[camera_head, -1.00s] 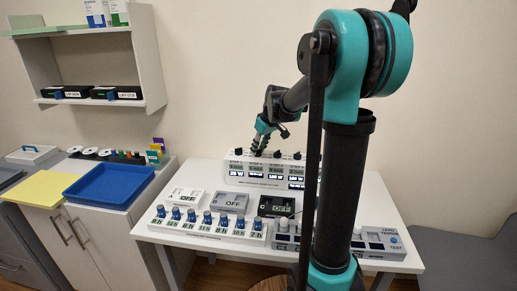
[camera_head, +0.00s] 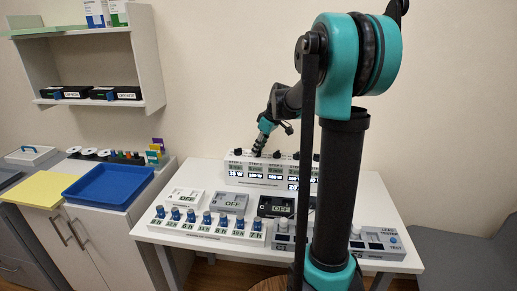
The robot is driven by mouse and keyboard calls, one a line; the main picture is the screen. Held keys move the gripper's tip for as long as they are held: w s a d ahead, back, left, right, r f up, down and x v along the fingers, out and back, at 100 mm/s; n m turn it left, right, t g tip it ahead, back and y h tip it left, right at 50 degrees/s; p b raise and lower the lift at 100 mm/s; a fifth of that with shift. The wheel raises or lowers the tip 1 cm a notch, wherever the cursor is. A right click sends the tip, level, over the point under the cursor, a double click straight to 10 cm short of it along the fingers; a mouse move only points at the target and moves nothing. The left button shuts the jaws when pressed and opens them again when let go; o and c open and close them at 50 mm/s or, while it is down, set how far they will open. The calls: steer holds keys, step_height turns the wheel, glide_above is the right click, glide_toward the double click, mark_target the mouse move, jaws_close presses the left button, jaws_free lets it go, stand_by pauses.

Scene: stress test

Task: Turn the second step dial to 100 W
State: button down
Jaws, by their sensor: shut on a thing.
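The white step dial unit (camera_head: 232,182) stands at the back of the white table, with a row of black dials along its top and lit displays on its front. The displays are small; the leftmost seems to read about 25 W and the second about 100 W, but I cannot be sure. My gripper (camera_head: 257,153) comes down from above onto the second dial from the left, under STEP 2. It is shut on that dial, which its fingers mostly hide. My arm covers the right end of the unit.
In front of the unit are a white switch box (camera_head: 184,196), a grey one (camera_head: 229,203) and a black one (camera_head: 276,207). A strip of blue-knobbed timers (camera_head: 206,229) lies nearer. A lead tester (camera_head: 380,243) is at right. A blue tray (camera_head: 108,184) is on the left cabinet.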

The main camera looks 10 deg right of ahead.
steer(key=c, duration=1.2)
jaws_free()
steer(key=v, duration=1.2)
